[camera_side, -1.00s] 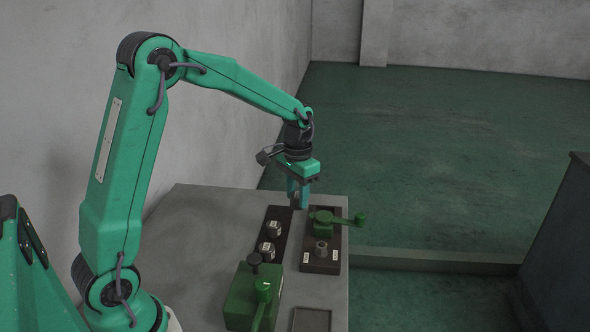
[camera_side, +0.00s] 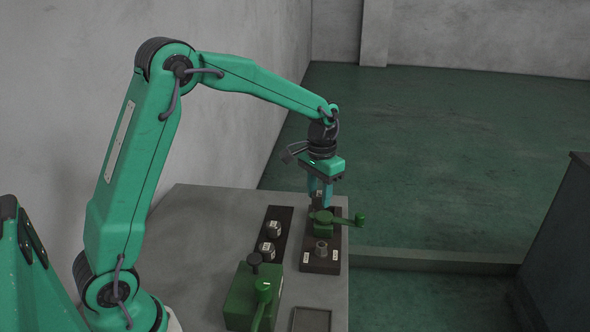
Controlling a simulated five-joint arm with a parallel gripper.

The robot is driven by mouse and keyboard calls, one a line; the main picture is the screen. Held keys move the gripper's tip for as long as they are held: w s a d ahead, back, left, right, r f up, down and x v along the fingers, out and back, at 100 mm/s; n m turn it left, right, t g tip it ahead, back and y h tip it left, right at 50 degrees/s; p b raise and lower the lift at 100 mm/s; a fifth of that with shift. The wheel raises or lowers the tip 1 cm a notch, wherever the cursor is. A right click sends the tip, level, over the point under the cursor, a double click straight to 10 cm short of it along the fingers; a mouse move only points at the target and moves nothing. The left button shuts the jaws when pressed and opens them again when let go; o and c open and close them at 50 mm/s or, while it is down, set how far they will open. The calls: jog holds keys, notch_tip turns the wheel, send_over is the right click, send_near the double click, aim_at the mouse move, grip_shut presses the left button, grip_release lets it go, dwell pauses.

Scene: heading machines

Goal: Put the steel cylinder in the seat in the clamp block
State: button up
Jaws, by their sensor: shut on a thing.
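My gripper (camera_side: 320,200) points down and is shut on a small grey part, which I take to be the steel cylinder (camera_side: 319,194). The fingers hide most of it. They are just behind and over the far end of the dark clamp block (camera_side: 335,239). On that block sit a green clamp with a lever (camera_side: 347,220) and, nearer the camera, a short grey upright piece (camera_side: 321,248). The seat itself is not clearly visible; the clamp and gripper cover the far part. I cannot tell if the cylinder touches the block.
Two grey pieces with white labels (camera_side: 272,229) stand on a dark strip (camera_side: 284,217) to the left. A shallow dark tray (camera_side: 311,319) lies at the front. The table's left side is clear.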

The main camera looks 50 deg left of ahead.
jog(key=w+d+r, duration=0.1)
jog(key=w+d, duration=0.2)
jog(key=d, duration=0.2)
jog(key=w+a+f, duration=0.1)
jog(key=a+f, duration=0.1)
jog(key=a, duration=0.1)
jog(key=w+a+f, duration=0.2)
jog(key=a, duration=0.2)
jog(key=w+a+f, duration=0.1)
jog(key=a+f, duration=0.1)
jog(key=a, duration=0.1)
jog(key=shift+w+a+f, duration=0.2)
jog(key=shift+a+f, duration=0.05)
jog(key=shift+f, duration=0.1)
jog(key=shift+f, duration=2)
jog(key=shift+f, duration=0.4)
jog(key=shift+f, duration=0.1)
jog(key=o, duration=1.1)
jog(key=shift+s+f, duration=0.1)
